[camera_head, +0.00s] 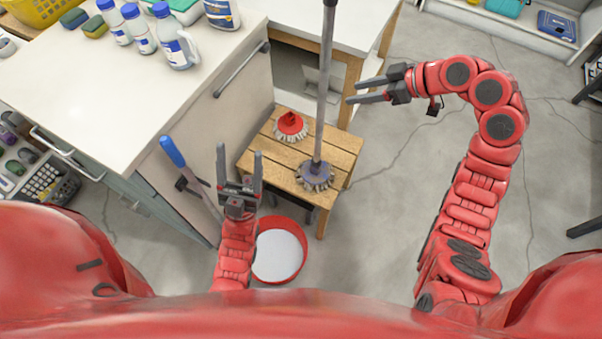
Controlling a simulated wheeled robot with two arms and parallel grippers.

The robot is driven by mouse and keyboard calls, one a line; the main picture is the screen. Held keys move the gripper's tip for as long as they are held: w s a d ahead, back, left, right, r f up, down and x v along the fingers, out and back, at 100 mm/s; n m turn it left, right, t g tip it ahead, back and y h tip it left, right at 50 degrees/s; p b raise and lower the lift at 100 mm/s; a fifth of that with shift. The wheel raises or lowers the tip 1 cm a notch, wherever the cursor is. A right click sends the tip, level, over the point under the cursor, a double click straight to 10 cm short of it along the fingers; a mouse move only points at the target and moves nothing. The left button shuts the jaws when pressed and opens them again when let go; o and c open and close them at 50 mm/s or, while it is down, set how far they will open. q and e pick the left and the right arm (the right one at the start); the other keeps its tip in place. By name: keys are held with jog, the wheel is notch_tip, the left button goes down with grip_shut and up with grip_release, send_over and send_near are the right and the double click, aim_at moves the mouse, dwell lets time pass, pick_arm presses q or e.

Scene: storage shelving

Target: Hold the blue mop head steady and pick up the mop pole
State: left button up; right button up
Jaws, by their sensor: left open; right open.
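The mop head (314,176), blue-grey with a grey fringe, stands on a small wooden stool (343,160). I cannot tell whether a fingertip touches the pole; a gap seems to show.
A red brush head (290,126) sits on the stool left of the pole. A red bucket (279,250) stands on the floor below. A cabinet (110,60) with bottles on top fills the left. A blue-handled tool (172,150) leans there.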

pick_arm(q)
jog(key=w+d+f+g, duration=0.4)
jog(key=w+f+g, duration=0.1)
jog(key=w+f, duration=0.15)
jog(key=n+g+y, duration=0.1)
jog(key=g+y, duration=0.3)
jog(key=g, duration=0.9)
send_over(314, 168)
jog(key=s+a, duration=0.5)
jog(key=s, duration=0.8)
notch_tip(314, 168, down, 30)
jog(key=x, duration=1.4)
jog(key=shift+w+a+f, duration=0.1)
jog(key=shift+w+f, duration=0.15)
jog(key=shift+w, duration=0.1)
jog(key=shift+x, duration=0.85)
jog(key=shift+w+f, duration=0.1)
jog(key=shift+w, duration=0.1)
